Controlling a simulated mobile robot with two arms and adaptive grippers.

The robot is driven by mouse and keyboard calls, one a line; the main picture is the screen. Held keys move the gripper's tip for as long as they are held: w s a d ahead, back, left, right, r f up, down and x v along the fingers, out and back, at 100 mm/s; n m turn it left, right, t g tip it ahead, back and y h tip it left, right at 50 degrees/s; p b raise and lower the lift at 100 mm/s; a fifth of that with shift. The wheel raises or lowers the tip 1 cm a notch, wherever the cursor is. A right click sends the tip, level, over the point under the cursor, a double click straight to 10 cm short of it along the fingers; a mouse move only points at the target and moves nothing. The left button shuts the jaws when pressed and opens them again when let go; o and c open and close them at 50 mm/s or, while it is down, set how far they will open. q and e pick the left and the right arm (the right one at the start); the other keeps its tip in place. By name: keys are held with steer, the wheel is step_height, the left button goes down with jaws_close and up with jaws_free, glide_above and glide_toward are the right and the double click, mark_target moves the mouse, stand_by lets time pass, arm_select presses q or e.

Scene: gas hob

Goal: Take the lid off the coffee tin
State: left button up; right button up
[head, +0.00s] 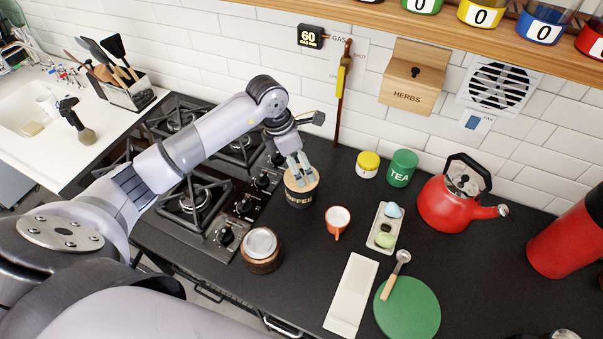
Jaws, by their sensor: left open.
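The coffee tin (299,199) is a dark tin with "COFFEE" lettering, standing upright on the black counter just right of the hob. Its lid (309,184) is pale, wood-coloured and sits on top of the tin. My left gripper (300,174) is right over the lid, pointing down, with its fingers apart. The fingertips overlap the lid in the picture, and I cannot tell whether they touch it. My right gripper does not show.
A red-and-white cup (337,219) stands close right of the tin, and a brown jar (261,250) in front. The gas hob (196,197) is on the left. A green tea tin (402,168) and red kettle (448,204) stand at the right.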

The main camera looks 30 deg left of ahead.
mark_target(301, 170)
arm_select(q)
steer(key=shift+w+f+p, duration=0.15)
steer(key=shift+f+p, duration=0.25)
steer(key=shift+f, duration=0.05)
steer(key=x, duration=0.1)
steer(key=p+x, duration=0.1)
steer(key=x, duration=0.1)
steer(key=shift+w+a+f, duration=0.15)
steer(key=shift+w+f, duration=0.05)
steer(key=shift+f, duration=0.05)
steer(key=shift+w+f+p, duration=0.1)
steer(key=shift+f+p, duration=0.2)
steer(key=shift+f, duration=0.25)
steer(key=shift+c, duration=0.6)
